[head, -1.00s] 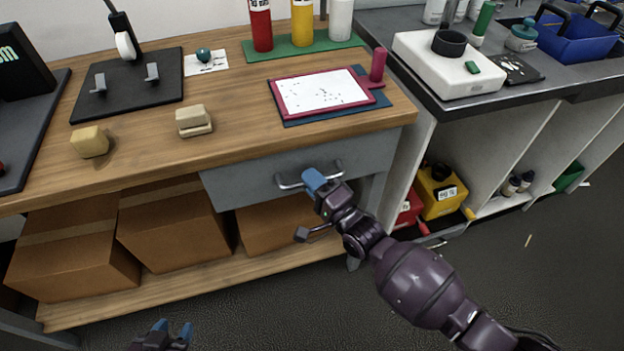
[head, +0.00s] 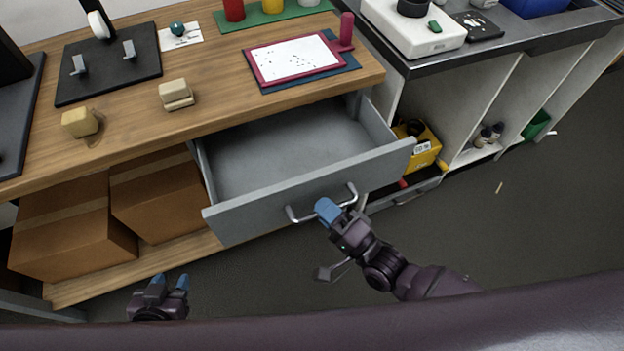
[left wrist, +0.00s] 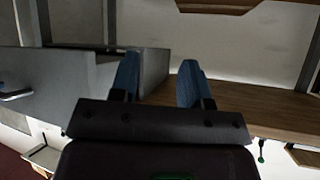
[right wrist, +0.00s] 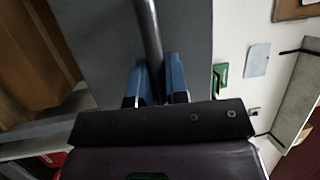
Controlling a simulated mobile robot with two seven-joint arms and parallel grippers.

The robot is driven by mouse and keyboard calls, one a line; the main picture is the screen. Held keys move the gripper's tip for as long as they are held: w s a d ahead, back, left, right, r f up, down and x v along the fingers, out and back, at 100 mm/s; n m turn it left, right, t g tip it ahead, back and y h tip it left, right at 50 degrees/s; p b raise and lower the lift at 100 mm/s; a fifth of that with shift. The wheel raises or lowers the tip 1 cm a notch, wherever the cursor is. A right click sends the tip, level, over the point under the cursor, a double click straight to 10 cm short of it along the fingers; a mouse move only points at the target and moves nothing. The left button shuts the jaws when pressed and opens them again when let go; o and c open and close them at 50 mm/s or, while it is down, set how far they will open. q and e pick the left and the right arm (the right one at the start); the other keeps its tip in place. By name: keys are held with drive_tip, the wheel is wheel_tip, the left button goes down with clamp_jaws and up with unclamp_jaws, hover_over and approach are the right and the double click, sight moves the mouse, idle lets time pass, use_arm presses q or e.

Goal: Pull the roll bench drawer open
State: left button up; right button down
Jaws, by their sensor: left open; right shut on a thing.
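The grey roll bench drawer (head: 290,205) stands pulled out from under the wooden bench top in the head view, and its inside looks empty. My right gripper (head: 328,212) is shut on the curved metal drawer handle (head: 349,192) at the drawer's front. In the right wrist view the handle bar (right wrist: 148,38) runs between the blue fingertips (right wrist: 155,82). My left gripper (head: 168,284) is open and empty, low at the left, apart from the drawer. In the left wrist view the blue fingers (left wrist: 158,84) are spread, and the drawer (left wrist: 50,85) shows at the left.
Cardboard boxes (head: 75,228) stand on the shelf under the bench, left of the drawer. A yellow bin (head: 424,150) sits in the side cabinet to the right. The bench top holds a pink-framed board (head: 294,60) and blocks (head: 176,94).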

drive_tip(key=s+d, duration=0.2)
drive_tip(key=s, duration=0.4)
drive_tip(key=shift+s+d+p, duration=0.15)
drive_tip(key=shift+s+p, duration=0.25)
drive_tip(key=c, duration=1.1)
unclamp_jaws()
drive_tip(key=v, duration=1)
drive_tip(key=shift+s+d+f+b, duration=0.1)
drive_tip(key=shift+s+d+b, duration=0.1)
drive_tip(key=shift+s+b, duration=0.2)
drive_tip(key=shift+w, duration=0.1)
